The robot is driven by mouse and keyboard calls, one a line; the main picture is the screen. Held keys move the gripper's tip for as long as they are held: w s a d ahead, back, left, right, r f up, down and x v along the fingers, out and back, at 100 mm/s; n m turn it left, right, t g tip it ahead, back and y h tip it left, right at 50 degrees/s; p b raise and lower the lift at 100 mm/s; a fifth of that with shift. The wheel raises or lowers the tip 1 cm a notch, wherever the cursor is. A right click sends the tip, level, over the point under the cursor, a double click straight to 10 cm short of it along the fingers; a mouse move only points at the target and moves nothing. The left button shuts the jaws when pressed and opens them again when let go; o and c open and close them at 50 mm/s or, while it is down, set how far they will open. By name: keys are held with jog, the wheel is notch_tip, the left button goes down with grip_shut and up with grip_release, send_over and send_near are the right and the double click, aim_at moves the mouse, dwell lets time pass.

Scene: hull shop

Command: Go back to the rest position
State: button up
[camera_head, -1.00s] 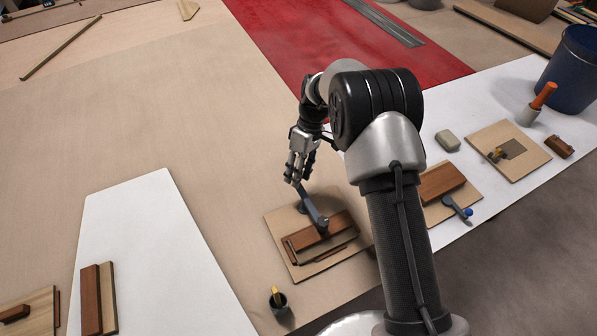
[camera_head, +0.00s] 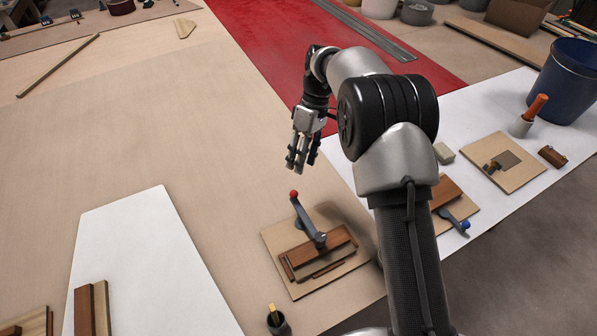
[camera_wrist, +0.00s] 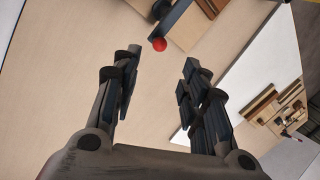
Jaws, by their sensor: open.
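My gripper (camera_head: 302,158) hangs in the air over the tan bench, above and beyond a red-tipped lever clamp (camera_head: 309,220). Its fingers are apart with nothing between them, as the wrist view (camera_wrist: 158,90) also shows. The clamp's grey lever stands tilted up over brown wooden blocks (camera_head: 325,252) on a small square board (camera_head: 353,264). The red lever tip (camera_wrist: 159,44) shows beyond the fingers in the wrist view, apart from them.
A blue bucket (camera_head: 568,82) and an orange-handled tool (camera_head: 534,107) are at the right. The tan bench at left centre is clear.

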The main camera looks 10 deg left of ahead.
jog(key=shift+w+d+r, duration=0.15)
jog(key=shift+w+r, duration=0.05)
jog(key=shift+r, duration=0.45)
jog(key=s+d+r+m+t, duration=0.25)
jog(key=s+d+r, duration=0.35)
jog(key=r, duration=0.3)
jog(key=s+d+r+m+t, duration=0.2)
jog(key=s+d+r+m, duration=0.3)
jog(key=r, duration=0.5)
jog(key=s+d+f+m+t+h, duration=0.1)
jog(key=s+d, duration=0.3)
jog(key=s, duration=0.6)
jog(key=s+d+f+m+t, duration=0.1)
jog(key=s+d+m, duration=0.3)
jog(key=s, duration=0.7)
jog(key=shift+d+f+t+h, duration=0.25)
jog(key=shift+d+t+h, duration=0.2)
jog(key=shift+t, duration=0.3)
jog(key=shift+o, duration=0.6)
